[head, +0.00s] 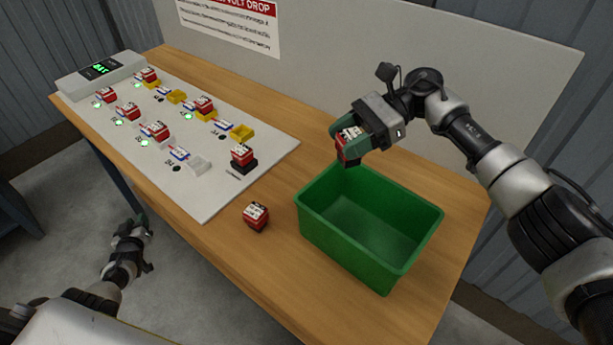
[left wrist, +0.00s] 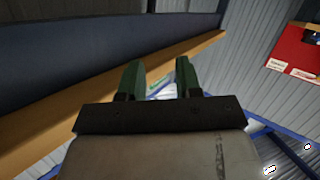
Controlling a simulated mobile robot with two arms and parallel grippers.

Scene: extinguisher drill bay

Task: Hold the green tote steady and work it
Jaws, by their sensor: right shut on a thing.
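The green tote (head: 350,242) stands on the right part of the wooden table, upright, and the part of its inside that shows is empty. My right gripper (head: 346,148) is shut on a red block (head: 349,147) with a white, black-marked top. It holds the block above the tote's far left corner; whether the block touches the rim is unclear. My left gripper (head: 138,226) hangs low beyond the table's front edge, away from the tote. In the left wrist view its two green fingers (left wrist: 157,78) are apart with nothing between them.
Another red block (head: 256,217) lies on the table (head: 280,265) left of the tote. A grey-white board (head: 205,196) holds several red blocks, small yellow trays and green lights, with a display box (head: 101,72) at its far left. A pale panel (head: 440,70) stands behind.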

